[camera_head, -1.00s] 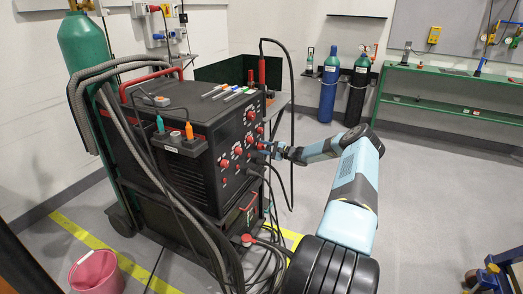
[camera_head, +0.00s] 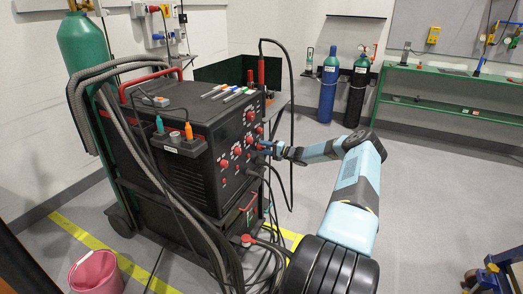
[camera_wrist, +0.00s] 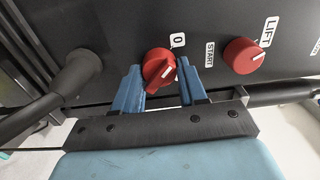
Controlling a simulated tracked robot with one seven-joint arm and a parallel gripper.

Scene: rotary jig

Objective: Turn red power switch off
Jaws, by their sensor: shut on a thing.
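The red power switch (camera_wrist: 159,68) is a round red knob with a white pointer line on the dark front panel of the welding machine (camera_head: 196,178). A white label marked 0 is at its upper right and one marked START is further right. In the wrist view my gripper (camera_wrist: 158,80) has its blue fingers on either side of this knob, shut on it. The pointer slants toward the upper right. In the head view my gripper (camera_head: 266,148) is at the right part of the panel, and the knob there is mostly hidden behind it.
A second red knob labelled LIFT (camera_wrist: 244,56) sits right of the gripped one. A thick black cable plug (camera_wrist: 80,73) sticks out at left. Cables hang below the panel. A pink bucket (camera_head: 96,272) stands on the floor at left.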

